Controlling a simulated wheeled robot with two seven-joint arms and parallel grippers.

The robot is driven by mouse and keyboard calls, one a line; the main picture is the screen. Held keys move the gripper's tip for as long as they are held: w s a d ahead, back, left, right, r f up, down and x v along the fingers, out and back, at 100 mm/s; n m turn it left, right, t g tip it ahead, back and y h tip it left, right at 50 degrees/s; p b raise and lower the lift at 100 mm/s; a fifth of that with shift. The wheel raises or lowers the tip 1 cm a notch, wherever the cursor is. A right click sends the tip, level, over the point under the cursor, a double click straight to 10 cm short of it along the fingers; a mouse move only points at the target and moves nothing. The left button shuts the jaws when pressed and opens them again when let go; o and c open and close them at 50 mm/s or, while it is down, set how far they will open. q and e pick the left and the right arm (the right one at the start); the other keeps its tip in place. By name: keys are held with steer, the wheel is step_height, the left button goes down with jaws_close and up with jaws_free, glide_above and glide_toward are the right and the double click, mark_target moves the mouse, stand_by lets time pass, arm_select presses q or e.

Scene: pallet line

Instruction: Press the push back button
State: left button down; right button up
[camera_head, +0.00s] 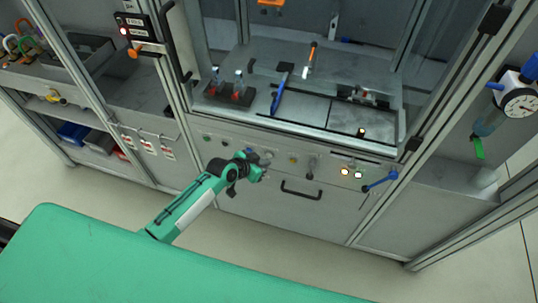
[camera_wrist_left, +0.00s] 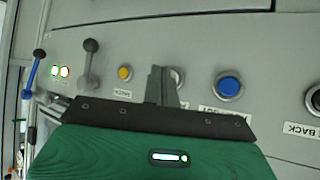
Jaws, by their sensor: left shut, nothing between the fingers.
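My left gripper (camera_head: 264,170) is shut and empty in front of the cabinet's grey control panel (camera_head: 270,153). In the left wrist view its closed fingers (camera_wrist_left: 163,85) point at the panel and partly cover a pale round button (camera_wrist_left: 179,77); I cannot tell whether they touch it. To the right is a blue button (camera_wrist_left: 229,87). At the right edge a dark button (camera_wrist_left: 317,100) is cut off, with a label (camera_wrist_left: 303,130) beside it ending in "BACK". The start of that label is out of view. My right gripper is not in view.
A yellow button (camera_wrist_left: 125,73), a grey lever (camera_wrist_left: 90,65), lit lamps (camera_wrist_left: 60,71) and a blue-handled lever (camera_wrist_left: 35,70) lie left of the fingers. A black drawer handle (camera_head: 301,191) is below the panel. The work surface above holds a blue tool (camera_head: 279,95).

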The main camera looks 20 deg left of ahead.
arm_select(q)
steer(key=s+p, duration=0.2)
steer(key=s, duration=0.3)
steer(key=shift+a+p, duration=0.1)
steer(key=shift+p, duration=0.2)
stand_by(0.6)
